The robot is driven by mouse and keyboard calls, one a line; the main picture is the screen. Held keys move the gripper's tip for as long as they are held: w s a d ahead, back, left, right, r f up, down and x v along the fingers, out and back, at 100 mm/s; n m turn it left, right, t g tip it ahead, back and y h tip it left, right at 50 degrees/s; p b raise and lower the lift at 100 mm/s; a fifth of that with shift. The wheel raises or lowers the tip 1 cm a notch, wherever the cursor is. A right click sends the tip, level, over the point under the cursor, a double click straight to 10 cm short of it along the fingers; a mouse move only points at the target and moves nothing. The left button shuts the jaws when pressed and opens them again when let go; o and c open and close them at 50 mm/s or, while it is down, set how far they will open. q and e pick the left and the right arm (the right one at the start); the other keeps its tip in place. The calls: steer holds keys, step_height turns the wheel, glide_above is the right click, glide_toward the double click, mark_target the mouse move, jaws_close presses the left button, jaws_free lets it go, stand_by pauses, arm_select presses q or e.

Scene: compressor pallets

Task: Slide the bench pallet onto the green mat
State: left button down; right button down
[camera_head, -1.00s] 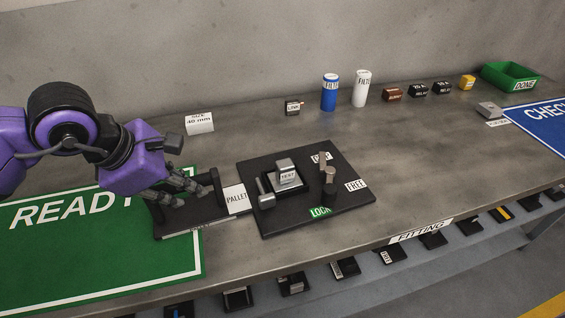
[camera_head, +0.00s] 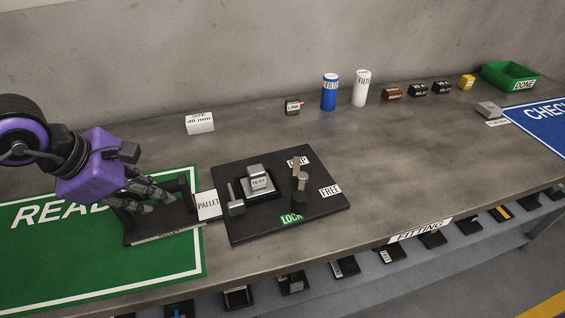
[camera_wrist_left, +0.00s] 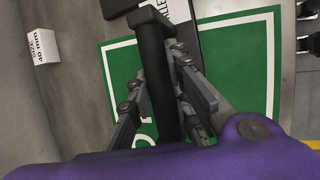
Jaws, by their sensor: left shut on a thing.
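The bench pallet (camera_head: 285,212) is a dark plate on the bench. It carries a grey block marked TEST (camera_head: 258,182), a lever near LOCK and FREE labels, and a handle section with a white PALLET label (camera_head: 208,204) at its left. My left gripper (camera_head: 166,197) is shut on the black handle bar (camera_wrist_left: 155,65), which runs between its fingers in the left wrist view. The green mat (camera_head: 40,265), lettered READY, lies at the left. The handle section lies over the mat's right part; the main plate is right of the mat. My right gripper is not in view.
A white size block (camera_head: 200,122) stands behind the mat. A link part (camera_head: 293,107), blue filter (camera_head: 330,92) and white filter (camera_head: 362,88) stand along the back. A green DONE bin (camera_head: 511,76) and blue mat (camera_head: 540,123) are at the right. Bare bench lies right of the pallet.

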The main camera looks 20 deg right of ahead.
arm_select(q)
steer(key=shift+a+f, duration=0.2)
steer(key=shift+f, duration=0.05)
steer(key=c, duration=1.5)
jaws_free()
steer(key=shift+r, duration=0.1)
steer(key=shift+d, duration=0.1)
